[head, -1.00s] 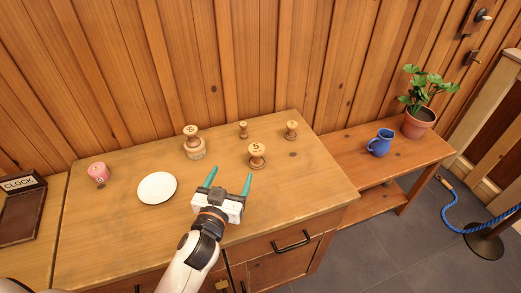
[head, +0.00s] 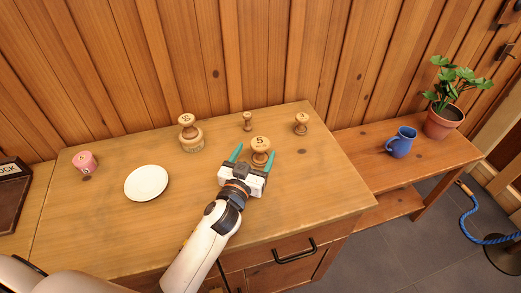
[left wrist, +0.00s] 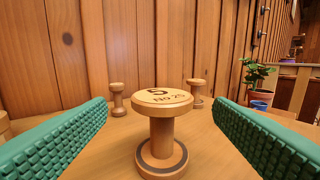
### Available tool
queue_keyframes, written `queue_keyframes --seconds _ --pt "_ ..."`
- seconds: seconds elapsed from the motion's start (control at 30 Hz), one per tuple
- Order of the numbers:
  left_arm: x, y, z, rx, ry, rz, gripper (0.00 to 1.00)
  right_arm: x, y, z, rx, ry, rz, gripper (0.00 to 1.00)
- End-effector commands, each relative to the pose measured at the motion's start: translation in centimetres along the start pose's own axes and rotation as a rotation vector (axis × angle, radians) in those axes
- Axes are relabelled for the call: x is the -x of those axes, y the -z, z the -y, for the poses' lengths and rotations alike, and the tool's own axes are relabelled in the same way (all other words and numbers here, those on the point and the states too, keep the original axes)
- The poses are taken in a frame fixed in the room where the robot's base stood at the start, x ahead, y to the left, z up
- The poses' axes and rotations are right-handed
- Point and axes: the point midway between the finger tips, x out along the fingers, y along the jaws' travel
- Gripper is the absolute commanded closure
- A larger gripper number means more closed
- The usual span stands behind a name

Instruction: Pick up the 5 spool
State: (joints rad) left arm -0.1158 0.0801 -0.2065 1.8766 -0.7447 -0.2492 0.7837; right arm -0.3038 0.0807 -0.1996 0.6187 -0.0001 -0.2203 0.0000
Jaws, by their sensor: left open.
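The 5 spool (head: 260,146) is a turned wooden spool with a dark 5 on its top disc. It stands upright on the wooden table. In the left wrist view the 5 spool (left wrist: 162,135) stands in the middle, with "NO 25" or similar lettering under the 5 and a dark band around its foot. My left gripper (head: 254,157) has green fingers and is open. Its fingers (left wrist: 160,132) reach toward the spool from both sides, with a gap on each side. My right gripper is not in view.
A larger spool on a round base (head: 190,135) stands left of it. Two small spools (head: 247,121) (head: 301,123) stand behind. A blue jug (head: 401,143) and potted plant (head: 443,118) are on the right bench.

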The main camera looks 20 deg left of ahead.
Motion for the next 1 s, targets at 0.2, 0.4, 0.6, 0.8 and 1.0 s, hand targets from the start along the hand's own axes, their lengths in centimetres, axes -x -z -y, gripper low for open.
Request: queue_keyframes --seconds 0.2,0.4,0.6,0.8,1.0 --pt "-1.6 0.0 0.0 -0.001 0.0 0.0 0.24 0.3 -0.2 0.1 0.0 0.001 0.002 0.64" --pt "-4.6 -0.1 0.2 -0.002 0.0 0.002 0.24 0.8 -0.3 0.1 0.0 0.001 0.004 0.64" --pt "-6.3 0.1 0.2 0.0 0.0 0.0 0.24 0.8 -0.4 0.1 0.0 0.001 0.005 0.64" --pt "-6.3 0.2 0.2 0.001 0.0 0.0 0.24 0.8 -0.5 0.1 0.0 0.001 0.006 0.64" --pt "-6.3 0.2 0.2 0.001 0.0 0.0 0.55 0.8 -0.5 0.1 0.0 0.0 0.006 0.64"
